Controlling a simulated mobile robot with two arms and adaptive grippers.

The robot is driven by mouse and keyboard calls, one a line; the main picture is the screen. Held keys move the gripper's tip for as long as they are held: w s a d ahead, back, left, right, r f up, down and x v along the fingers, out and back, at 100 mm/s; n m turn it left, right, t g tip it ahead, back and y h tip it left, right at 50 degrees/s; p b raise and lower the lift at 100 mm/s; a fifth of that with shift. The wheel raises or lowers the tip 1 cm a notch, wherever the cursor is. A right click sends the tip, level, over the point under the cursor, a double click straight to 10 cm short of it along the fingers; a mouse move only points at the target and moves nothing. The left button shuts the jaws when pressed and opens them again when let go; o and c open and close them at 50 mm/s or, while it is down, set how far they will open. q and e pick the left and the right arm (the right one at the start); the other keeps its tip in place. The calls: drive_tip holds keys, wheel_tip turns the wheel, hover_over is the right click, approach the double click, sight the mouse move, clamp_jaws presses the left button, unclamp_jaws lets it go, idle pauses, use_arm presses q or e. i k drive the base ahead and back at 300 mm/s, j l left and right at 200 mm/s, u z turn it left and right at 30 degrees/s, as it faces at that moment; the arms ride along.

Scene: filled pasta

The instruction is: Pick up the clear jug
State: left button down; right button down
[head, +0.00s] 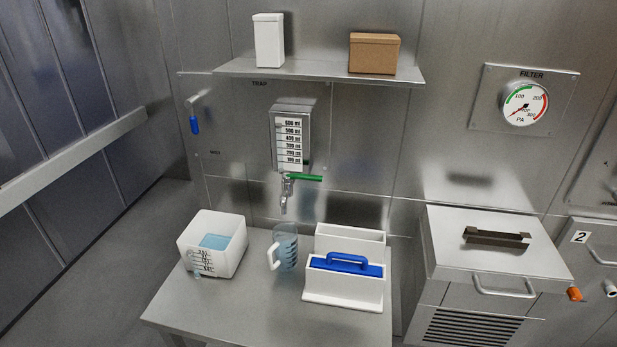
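The clear jug (287,250) stands upright on the steel table, near the middle and below the tap. It is see-through with a bluish tint and dark markings. Its white handle (273,257) points to the left. Neither of my grippers shows in the head view.
A white tub (232,264) with blue liquid stands left of the jug. A white caddy (343,293) with a blue-handled block (346,264) stands close on its right. The tap (285,190) with a green lever hangs above. The table's front (240,312) is bare.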

sight(284, 247)
drive_tip(key=u, duration=1.45)
drive_tip(key=z, duration=1.25)
drive_tip(key=i+j+z, duration=0.1)
drive_tip(key=j+z, duration=0.6)
drive_tip(key=j, duration=0.25)
drive_tip(key=j+z, duration=0.35)
drive_tip(key=k+j, duration=0.05)
drive_tip(key=j, duration=0.05)
